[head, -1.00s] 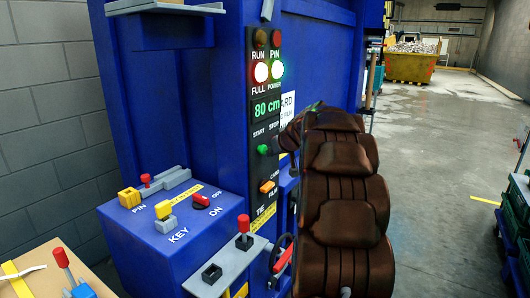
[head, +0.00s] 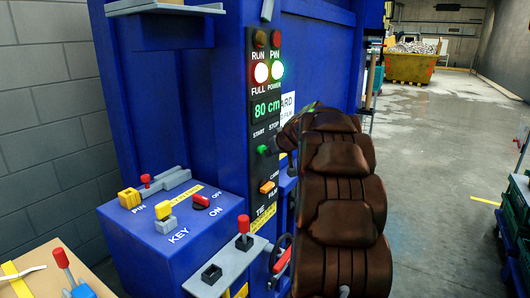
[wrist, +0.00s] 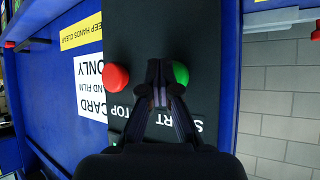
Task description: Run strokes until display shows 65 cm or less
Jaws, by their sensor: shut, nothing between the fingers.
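The display (head: 267,109) on the machine's black control panel reads 80 cm. Below it the green START button (head: 262,149) shows to the left of my arm; the STOP button is hidden behind the arm in the head view. In the wrist view my gripper (wrist: 158,68) is shut and empty. Its fingertips lie just beside the green START button (wrist: 181,73) and overlap its near edge in the picture; I cannot tell whether they touch. The red STOP button (wrist: 116,76) is apart, on the other side of the fingers.
The FULL lamp (head: 261,72) and POWER lamp (head: 277,71) glow; the RUN lamp (head: 260,39) looks dark. An orange CARD/FILM switch (head: 267,187) sits lower on the panel. A blue key box (head: 175,225) and a grey lever shelf (head: 227,262) stand left. Open floor lies right.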

